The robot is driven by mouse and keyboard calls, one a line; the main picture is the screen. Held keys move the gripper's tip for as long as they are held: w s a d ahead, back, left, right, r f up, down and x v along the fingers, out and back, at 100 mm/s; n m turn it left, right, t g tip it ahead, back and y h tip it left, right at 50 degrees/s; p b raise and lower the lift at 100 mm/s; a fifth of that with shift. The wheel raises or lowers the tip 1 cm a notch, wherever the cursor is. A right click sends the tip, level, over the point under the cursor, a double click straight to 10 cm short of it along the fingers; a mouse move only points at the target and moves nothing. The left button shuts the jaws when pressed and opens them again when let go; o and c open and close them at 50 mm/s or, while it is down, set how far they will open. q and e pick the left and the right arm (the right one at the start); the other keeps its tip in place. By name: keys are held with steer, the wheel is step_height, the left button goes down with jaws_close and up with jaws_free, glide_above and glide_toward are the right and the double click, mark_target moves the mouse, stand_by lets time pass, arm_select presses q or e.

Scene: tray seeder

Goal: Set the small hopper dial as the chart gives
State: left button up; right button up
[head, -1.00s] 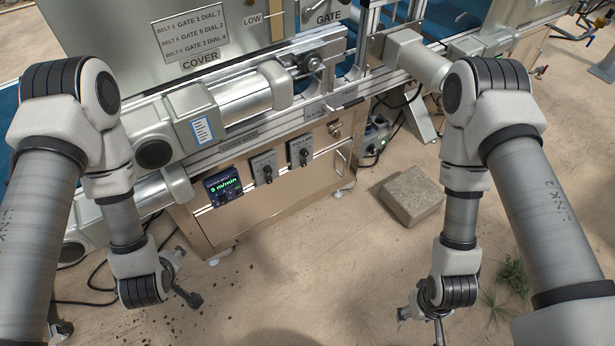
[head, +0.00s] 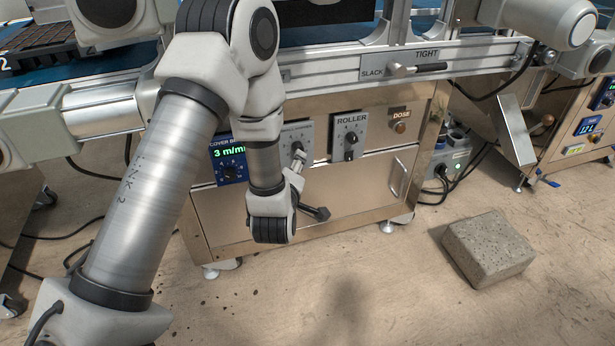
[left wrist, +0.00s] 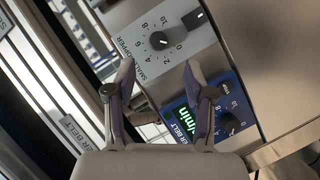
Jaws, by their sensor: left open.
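The small hopper dial's grey plate (head: 291,133) is on the cabinet front in the head view, partly hidden by my left arm. In the left wrist view its black round knob (left wrist: 158,41) shows clear, with a numbered scale around it. The knob's white mark seems to face the 0 side, but it is small. My left gripper (left wrist: 158,70) is open and empty, with its fingertips below the knob in that picture and apart from it. The left gripper (head: 308,185) also shows in front of the cabinet. The chart is out of view now. My right gripper is not in view.
The belt panel (head: 229,165) reads 3 m/min, left of the dial. The roller dial (head: 349,140) and dose button (head: 401,127) are to its right. A drawer handle (head: 398,178) sticks out below. A concrete block (head: 488,250) lies on the floor at right.

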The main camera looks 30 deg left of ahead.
arm_select(q)
steer(key=b+x, duration=0.1)
steer(key=x, duration=0.6)
steer(key=shift+w+a+b, duration=0.2)
steer(key=shift+w+b, duration=0.1)
steer(key=shift+b, duration=0.05)
steer(key=shift+c, duration=0.4)
jaws_close()
